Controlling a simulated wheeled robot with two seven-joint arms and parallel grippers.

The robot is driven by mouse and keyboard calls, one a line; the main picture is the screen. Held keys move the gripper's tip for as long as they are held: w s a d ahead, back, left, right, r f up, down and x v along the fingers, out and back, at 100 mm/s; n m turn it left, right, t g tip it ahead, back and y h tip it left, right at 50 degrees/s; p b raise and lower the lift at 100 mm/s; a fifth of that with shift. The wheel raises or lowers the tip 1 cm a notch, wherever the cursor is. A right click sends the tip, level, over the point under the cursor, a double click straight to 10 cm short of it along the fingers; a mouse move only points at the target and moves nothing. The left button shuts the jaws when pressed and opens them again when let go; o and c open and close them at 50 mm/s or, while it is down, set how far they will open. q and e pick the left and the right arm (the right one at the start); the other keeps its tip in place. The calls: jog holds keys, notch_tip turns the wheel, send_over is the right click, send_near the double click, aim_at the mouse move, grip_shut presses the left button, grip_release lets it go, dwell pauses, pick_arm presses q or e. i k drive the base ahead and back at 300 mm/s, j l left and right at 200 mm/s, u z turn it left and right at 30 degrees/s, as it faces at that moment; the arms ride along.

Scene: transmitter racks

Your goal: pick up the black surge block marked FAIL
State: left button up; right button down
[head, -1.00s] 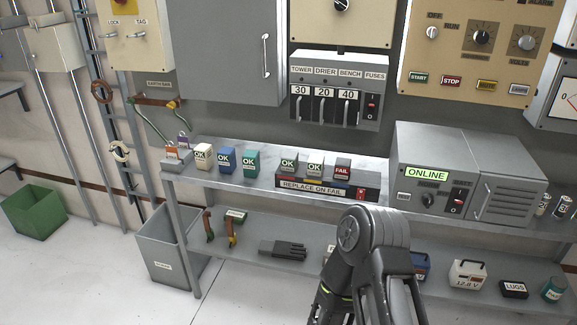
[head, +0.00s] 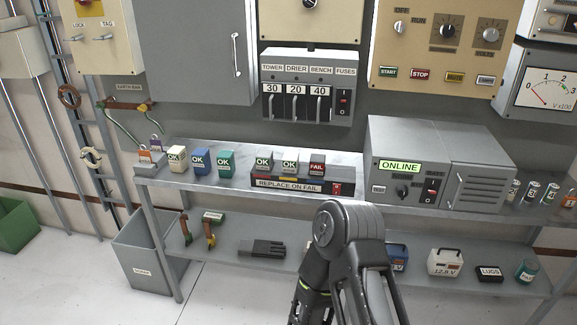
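The block marked FAIL (head: 316,169) has a dark red label face and sits at the right end of the row on the "REPLACE ON FAIL" base (head: 283,184). Beside it on the same base are two blocks marked OK, a left one (head: 263,164) and a middle one (head: 289,166). The base stands on the upper shelf, left of the grey ONLINE unit. A dark arm of mine rises at the bottom centre, below the base. Neither gripper is in view.
Loose OK blocks in cream (head: 176,160), blue (head: 199,161) and teal (head: 226,164) stand left of the base. The ONLINE unit (head: 438,165) stands at its right. A fuse panel (head: 306,88) hangs above. The shelf front edge (head: 210,188) is clear.

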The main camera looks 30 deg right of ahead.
aim_at(317, 162)
jog(key=i+l+z, duration=0.1)
jog(key=l+z, duration=0.3)
jog(key=i+l+z, duration=0.15)
jog(key=z, duration=0.25)
jog(key=i+l+z, duration=0.2)
jog(key=l+z, duration=0.2)
jog(key=i+l+z, duration=0.1)
jog(key=i+l, duration=0.5)
jog(key=i, duration=0.05)
